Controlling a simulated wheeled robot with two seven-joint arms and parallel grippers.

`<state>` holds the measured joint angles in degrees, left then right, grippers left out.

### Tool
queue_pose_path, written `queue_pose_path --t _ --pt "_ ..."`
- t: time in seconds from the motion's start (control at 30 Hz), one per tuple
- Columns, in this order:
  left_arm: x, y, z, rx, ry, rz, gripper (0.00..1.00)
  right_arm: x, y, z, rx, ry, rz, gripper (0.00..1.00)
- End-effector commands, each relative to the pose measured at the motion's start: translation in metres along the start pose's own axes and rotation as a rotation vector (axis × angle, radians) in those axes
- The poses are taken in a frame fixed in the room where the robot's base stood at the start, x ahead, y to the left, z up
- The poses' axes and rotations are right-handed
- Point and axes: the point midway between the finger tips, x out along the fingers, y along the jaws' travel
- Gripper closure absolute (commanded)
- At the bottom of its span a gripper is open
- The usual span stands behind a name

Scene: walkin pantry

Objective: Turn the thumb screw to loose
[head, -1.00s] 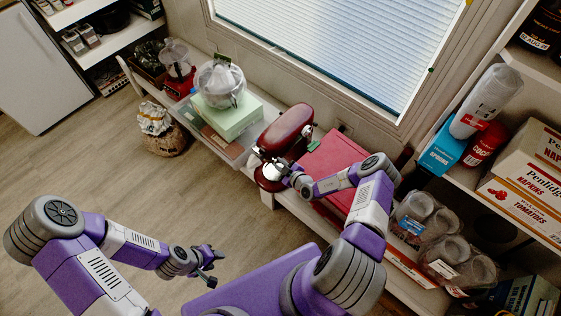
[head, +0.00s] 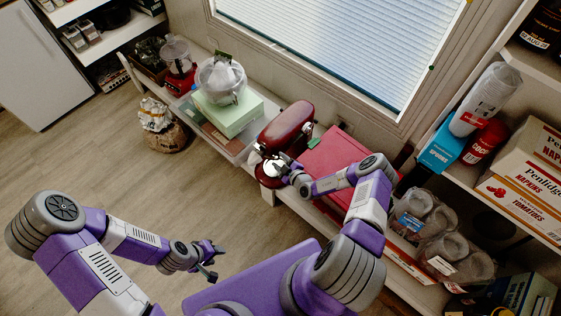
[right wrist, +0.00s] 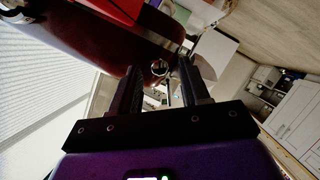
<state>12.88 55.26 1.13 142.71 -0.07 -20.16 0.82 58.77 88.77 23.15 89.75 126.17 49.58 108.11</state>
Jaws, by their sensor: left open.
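A dark red stand mixer (head: 286,124) stands on the low bench below the window. Its dark red head (right wrist: 110,38) also fills much of the upper right wrist view. A small round metal knob (right wrist: 159,68), which looks like the thumb screw, sits on the mixer head. My right gripper (right wrist: 159,78) is open, with its two dark fingers on either side of the knob; I cannot tell whether they touch it. In the head view, my right gripper (head: 281,164) is at the mixer's near end and hides the knob. My left gripper (head: 212,262) is open and empty above the floor, away from the mixer.
A red box (head: 325,160) lies right of the mixer. The floor at the left is mostly clear.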

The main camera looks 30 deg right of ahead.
Motion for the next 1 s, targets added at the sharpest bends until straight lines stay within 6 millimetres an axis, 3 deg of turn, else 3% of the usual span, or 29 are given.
queue_pose_path --t 0.27,0.7,1.0 --pt "-0.001 0.0 0.0 0.0 0.0 0.0 0.57 -0.002 0.0 0.0 0.0 0.0 0.0 0.54" --pt "-0.019 0.007 0.001 0.0 0.0 0.0 0.57 -0.065 0.001 -0.001 0.002 -0.002 0.0 0.54" --pt "-0.02 0.007 0.001 0.0 0.0 0.0 0.57 -0.076 0.0 0.0 0.0 0.0 0.0 0.54"
